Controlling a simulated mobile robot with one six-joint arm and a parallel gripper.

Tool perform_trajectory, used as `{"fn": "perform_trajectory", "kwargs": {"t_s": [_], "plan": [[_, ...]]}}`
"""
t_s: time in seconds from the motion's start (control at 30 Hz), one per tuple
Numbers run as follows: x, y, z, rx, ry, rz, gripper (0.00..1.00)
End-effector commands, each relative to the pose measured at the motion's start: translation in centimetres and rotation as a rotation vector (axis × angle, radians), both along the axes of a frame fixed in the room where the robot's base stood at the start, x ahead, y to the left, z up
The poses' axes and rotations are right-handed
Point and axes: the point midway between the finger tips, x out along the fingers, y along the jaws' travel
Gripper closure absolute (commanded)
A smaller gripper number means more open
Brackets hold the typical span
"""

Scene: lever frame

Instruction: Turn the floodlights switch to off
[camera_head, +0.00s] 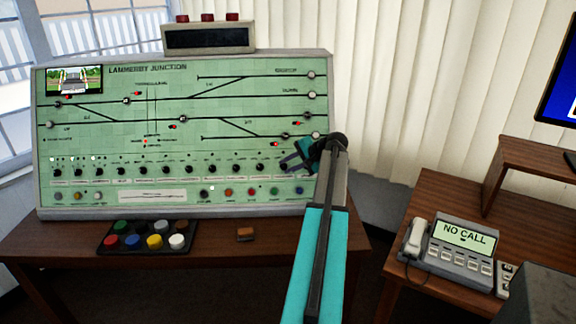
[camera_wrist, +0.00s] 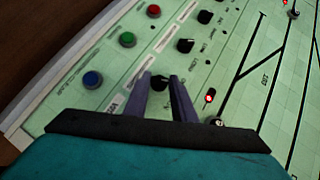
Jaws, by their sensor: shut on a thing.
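My gripper (camera_head: 290,162) reaches the right end of the row of black rotary knobs on the green control panel (camera_head: 120,140). In the wrist view my gripper (camera_wrist: 161,88) has its two purple-grey fingers on either side of a black knob (camera_wrist: 160,82) and is shut on it. The label by this knob is too small and partly covered to read, so I cannot tell whether it is the floodlights switch or how it is set. In the head view the fingers and arm hide this knob.
Coloured push buttons (camera_wrist: 127,40) lie below the knobs, close to the fingers. A phone console (camera_head: 455,250) stands on the right desk.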

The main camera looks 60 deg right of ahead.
Motion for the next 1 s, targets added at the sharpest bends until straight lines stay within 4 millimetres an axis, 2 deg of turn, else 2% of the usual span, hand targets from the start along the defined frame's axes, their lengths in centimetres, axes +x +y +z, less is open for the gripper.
{"fn": "perform_trajectory", "kwargs": {"t_s": [0.3, 0.8, 0.83, 0.9, 1.0], "plan": [[0.21, -0.01, 0.16, -0.072, 0.105, 0.067, 0.99], [0.18, 0.01, 0.09, -0.082, 0.121, 0.078, 0.99], [0.18, 0.01, 0.09, -0.082, 0.121, 0.078, 0.72], [0.19, 0.02, 0.1, -0.082, 0.121, 0.078, 0.6], [0.21, 0.0, 0.13, -0.082, 0.12, 0.077, 0.58]]}}
